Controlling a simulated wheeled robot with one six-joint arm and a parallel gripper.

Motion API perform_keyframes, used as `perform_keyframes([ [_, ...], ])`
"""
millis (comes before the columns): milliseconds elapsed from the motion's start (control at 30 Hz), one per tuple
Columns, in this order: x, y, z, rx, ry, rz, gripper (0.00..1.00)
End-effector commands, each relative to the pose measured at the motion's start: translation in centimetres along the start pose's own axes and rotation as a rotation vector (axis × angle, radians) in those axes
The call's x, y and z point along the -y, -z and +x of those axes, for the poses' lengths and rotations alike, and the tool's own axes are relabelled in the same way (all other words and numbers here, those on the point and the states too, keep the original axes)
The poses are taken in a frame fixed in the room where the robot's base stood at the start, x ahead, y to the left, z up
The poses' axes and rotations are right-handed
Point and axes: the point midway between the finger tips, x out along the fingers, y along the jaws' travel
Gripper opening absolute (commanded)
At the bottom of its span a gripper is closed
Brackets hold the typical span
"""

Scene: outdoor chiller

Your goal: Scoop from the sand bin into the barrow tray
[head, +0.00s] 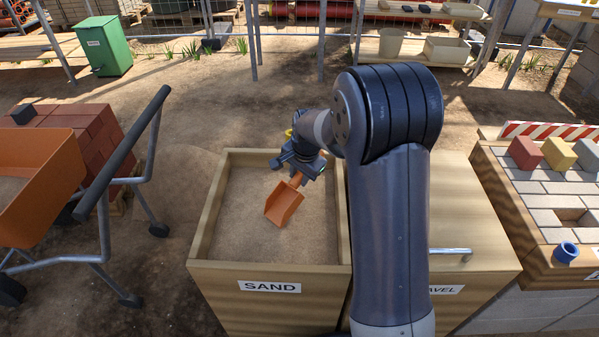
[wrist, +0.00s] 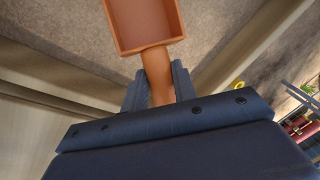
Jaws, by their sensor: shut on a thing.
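An orange scoop (head: 284,203) hangs over the sand bin (head: 211,222). My gripper (head: 299,172) is shut on its handle. In the wrist view the two fingers (wrist: 158,85) close around the orange handle, and the scoop's pan (wrist: 147,26) shows at the top with no sand visible in it. The sand bin is a wooden box labelled SAND, with fairly level sand (head: 240,205) inside. Whether the scoop touches the sand is hard to tell. The orange barrow tray (head: 38,195) stands at the far left, with some sand-coloured material in it, cut off by the picture's edge.
The barrow's grey handle (head: 122,150) rises between tray and bin. A closed gravel box (head: 475,245) adjoins the bin on the right, partly behind my arm. Red bricks (head: 85,130) are stacked behind the barrow. A paving table (head: 540,195) with coloured blocks stands far right. Bare ground lies between barrow and bin.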

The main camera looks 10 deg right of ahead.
Motion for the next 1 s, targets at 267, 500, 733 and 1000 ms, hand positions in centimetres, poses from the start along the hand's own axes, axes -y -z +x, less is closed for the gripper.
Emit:
perform_keyframes([
  [267, -1.1, -0.5, 4.5, 0.000, 0.000, 0.000, 0.00],
  [500, -1.6, -0.8, 6.8, 0.000, 0.001, 0.000, 0.00],
  [733, -1.7, -0.8, 7.4, -0.001, 0.002, 0.000, 0.00],
  [1000, -1.7, -0.8, 7.4, -0.001, 0.002, 0.000, 0.00],
])
